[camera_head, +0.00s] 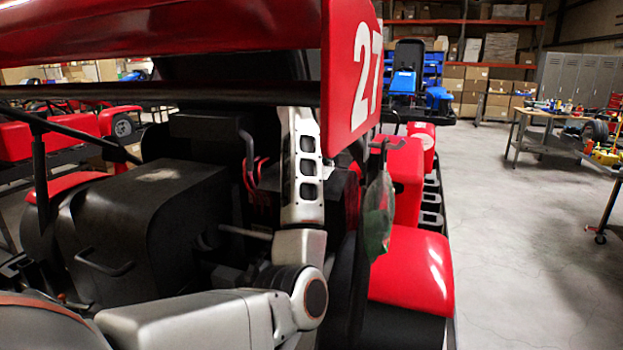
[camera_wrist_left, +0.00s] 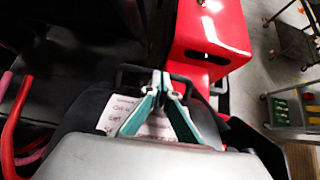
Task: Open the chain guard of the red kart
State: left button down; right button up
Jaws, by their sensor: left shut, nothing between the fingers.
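The red kart (camera_head: 410,275) fills the middle of the head view, under a red rear wing whose end plate (camera_head: 352,75) reads 27. In the left wrist view, a black cover with a white printed label (camera_wrist_left: 155,124) and a thin black loop handle (camera_wrist_left: 125,70) lies below my left gripper (camera_wrist_left: 160,77); it looks like the chain guard. The gripper's teal fingers are shut with their tips together and nothing between them. The tips overlap the handle in the picture; I cannot tell whether they touch it. In the head view the wing hides this gripper. My right gripper is not in view.
A large black housing with a handle (camera_head: 150,215) stands left of my arm. The wing and its end plate hang close over the arm. A red side box (camera_wrist_left: 212,38) is just beyond the cover. Open floor (camera_head: 520,240) and a workbench (camera_head: 545,125) lie to the right.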

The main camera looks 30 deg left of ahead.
pick_arm(q)
jog(key=shift+w+a+r, duration=0.15)
jog(key=shift+w+r, duration=0.05)
jog(key=shift+w, duration=0.3)
jog(key=shift+w+f+g, duration=0.2)
jog(key=shift+g, duration=0.1)
jog(key=shift+w+a+f+b, duration=0.15)
jog(key=shift+w+f+b, duration=0.1)
jog(key=shift+w, duration=0.3)
jog(key=shift+w+a+f+b, duration=0.1)
jog(key=shift+w+f, duration=0.15)
jog(key=shift+w, duration=0.3)
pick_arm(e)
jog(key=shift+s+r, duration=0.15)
